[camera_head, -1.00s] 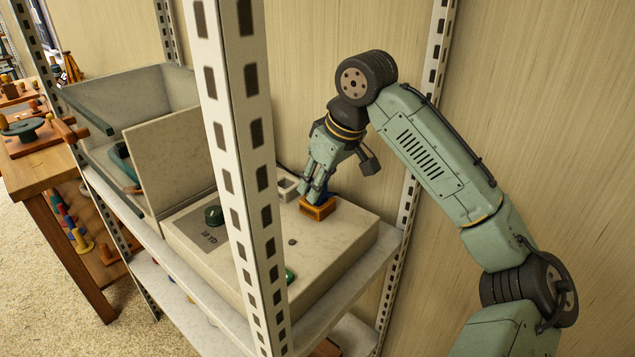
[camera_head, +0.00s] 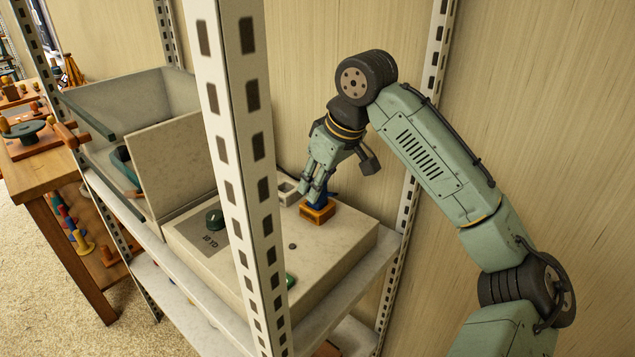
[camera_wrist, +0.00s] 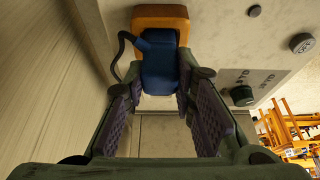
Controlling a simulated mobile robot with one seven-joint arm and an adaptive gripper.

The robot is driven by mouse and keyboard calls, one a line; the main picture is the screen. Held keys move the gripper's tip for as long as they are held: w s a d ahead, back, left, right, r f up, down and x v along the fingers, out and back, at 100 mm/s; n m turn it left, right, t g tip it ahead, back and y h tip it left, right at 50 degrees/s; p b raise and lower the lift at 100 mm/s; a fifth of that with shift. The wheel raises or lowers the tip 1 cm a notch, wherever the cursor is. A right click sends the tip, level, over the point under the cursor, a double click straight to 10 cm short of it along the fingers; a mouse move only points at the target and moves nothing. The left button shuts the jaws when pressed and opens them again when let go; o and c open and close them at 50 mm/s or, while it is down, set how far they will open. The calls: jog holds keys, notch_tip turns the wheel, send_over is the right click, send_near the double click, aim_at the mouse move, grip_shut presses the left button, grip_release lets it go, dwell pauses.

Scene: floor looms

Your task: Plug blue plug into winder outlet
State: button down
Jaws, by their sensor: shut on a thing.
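The blue plug (camera_head: 327,197) is at the orange outlet (camera_head: 317,212) on top of the pale winder (camera_head: 335,246). In the wrist view the blue plug (camera_wrist: 158,68) meets the orange outlet (camera_wrist: 160,17), and a dark cord curves from the plug's left side. How deep the plug sits in the outlet is hidden. My gripper (camera_head: 312,190) is over the outlet, its fingers around the plug. In the wrist view my gripper (camera_wrist: 160,90) has a padded finger on each side of the plug's near end.
A white perforated shelf post (camera_head: 235,150) stands in front of the winder. A pale square ring (camera_head: 287,190) is left of the outlet. A dark green knob (camera_head: 214,218) is further left. The wood-panelled wall (camera_head: 330,60) is close behind.

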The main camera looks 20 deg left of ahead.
jog(key=shift+r+p, duration=1.85)
jog(key=shift+r, duration=0.2)
